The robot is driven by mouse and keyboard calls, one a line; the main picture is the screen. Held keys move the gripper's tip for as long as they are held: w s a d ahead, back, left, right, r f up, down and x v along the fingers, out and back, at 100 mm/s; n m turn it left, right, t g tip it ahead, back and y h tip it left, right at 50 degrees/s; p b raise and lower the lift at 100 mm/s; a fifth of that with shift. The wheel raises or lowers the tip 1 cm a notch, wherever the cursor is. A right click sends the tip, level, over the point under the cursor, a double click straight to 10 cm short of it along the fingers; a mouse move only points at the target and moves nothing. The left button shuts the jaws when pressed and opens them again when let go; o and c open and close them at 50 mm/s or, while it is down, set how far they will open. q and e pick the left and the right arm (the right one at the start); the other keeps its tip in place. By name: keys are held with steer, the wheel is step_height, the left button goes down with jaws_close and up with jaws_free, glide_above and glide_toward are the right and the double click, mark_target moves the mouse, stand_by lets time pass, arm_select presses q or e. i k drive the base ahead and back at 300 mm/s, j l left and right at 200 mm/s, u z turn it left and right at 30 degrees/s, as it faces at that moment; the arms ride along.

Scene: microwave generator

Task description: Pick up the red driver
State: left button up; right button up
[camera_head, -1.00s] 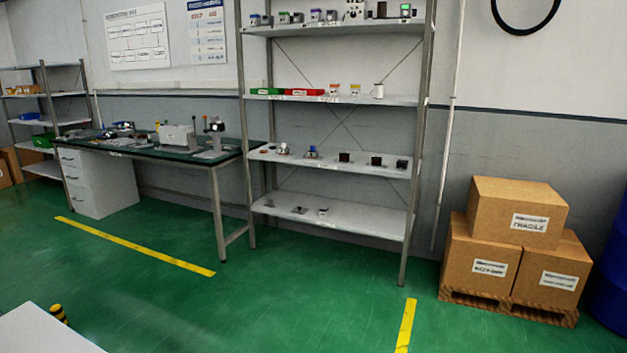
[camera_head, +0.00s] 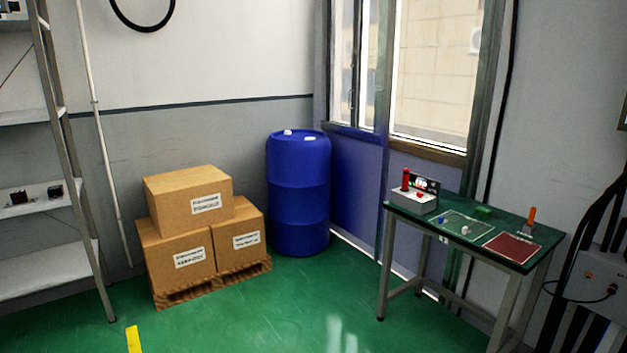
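A small green-topped table (camera_head: 462,222) stands at the right. On its left end is a grey box (camera_head: 414,203) with an upright red cylindrical piece (camera_head: 405,180) on it. At the table's right end, an orange-red handle (camera_head: 531,216) stands upright beside a dark red mat (camera_head: 512,247). Either could be the red driver; both are too small to tell for sure. Neither of my grippers is in view.
A blue barrel (camera_head: 299,193) and stacked cardboard boxes (camera_head: 187,195) on a pallet stand along the wall. A metal shelf (camera_head: 48,190) is at the left. The green floor in front is clear.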

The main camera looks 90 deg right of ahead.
mark_target(406, 171)
steer(key=z, duration=1.75)
steer(key=j+z, duration=0.1)
steer(key=z, duration=1.45)
steer(key=i+z, duration=0.1)
steer(key=i, duration=0.25)
